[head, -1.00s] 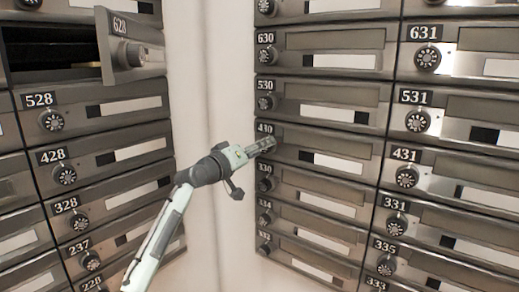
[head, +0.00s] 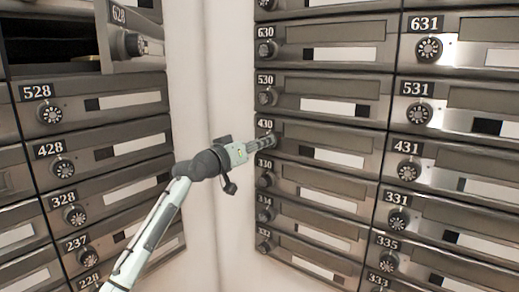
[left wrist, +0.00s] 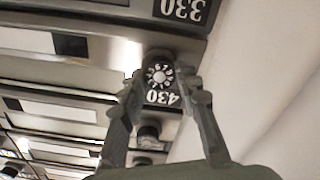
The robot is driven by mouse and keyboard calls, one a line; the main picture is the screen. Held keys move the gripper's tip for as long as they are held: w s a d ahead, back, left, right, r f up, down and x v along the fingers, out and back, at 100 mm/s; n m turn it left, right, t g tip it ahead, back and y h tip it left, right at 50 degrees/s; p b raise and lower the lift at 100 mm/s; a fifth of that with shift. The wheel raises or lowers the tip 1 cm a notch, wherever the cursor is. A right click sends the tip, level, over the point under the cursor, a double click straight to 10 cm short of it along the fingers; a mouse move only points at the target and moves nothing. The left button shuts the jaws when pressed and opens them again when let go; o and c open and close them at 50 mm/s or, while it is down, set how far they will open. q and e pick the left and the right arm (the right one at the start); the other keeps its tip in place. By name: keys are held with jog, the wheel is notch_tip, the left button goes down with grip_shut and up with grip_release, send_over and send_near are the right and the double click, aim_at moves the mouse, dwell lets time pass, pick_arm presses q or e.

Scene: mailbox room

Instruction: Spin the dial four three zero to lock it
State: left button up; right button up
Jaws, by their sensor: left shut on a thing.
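Mailbox 430 (head: 335,157) is in the right-hand bank, in the column nearest the corner, with its door closed. Its round dark dial (left wrist: 159,75) with pale numerals shows in the left wrist view, where the picture is upside down. The number plate 430 (left wrist: 163,98) is beside the dial. My left gripper (left wrist: 162,84) has one finger on each side of the dial and is shut on it. In the head view, my left gripper (head: 268,141) reaches the dial from the left and mostly hides it. My right gripper is out of view.
Dials of boxes 530 (head: 267,97) and 330 (head: 266,180) sit close above and below. Box 431 (head: 450,180) is to the right. At upper left, the door of box 628 (head: 135,50) stands open. A bare pale wall (head: 195,80) fills the corner.

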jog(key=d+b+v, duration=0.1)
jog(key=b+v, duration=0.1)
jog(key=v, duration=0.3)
pick_arm(q)
jog(key=m+p, duration=0.7)
jog(key=m, duration=2.4)
jog(key=shift+d+f+m, duration=0.1)
jog(key=shift+f+m, duration=0.05)
jog(key=shift+m, duration=0.15)
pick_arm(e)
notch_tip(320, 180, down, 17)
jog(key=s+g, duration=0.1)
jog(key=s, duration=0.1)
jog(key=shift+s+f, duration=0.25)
pick_arm(q)
jog(key=shift+s, duration=0.1)
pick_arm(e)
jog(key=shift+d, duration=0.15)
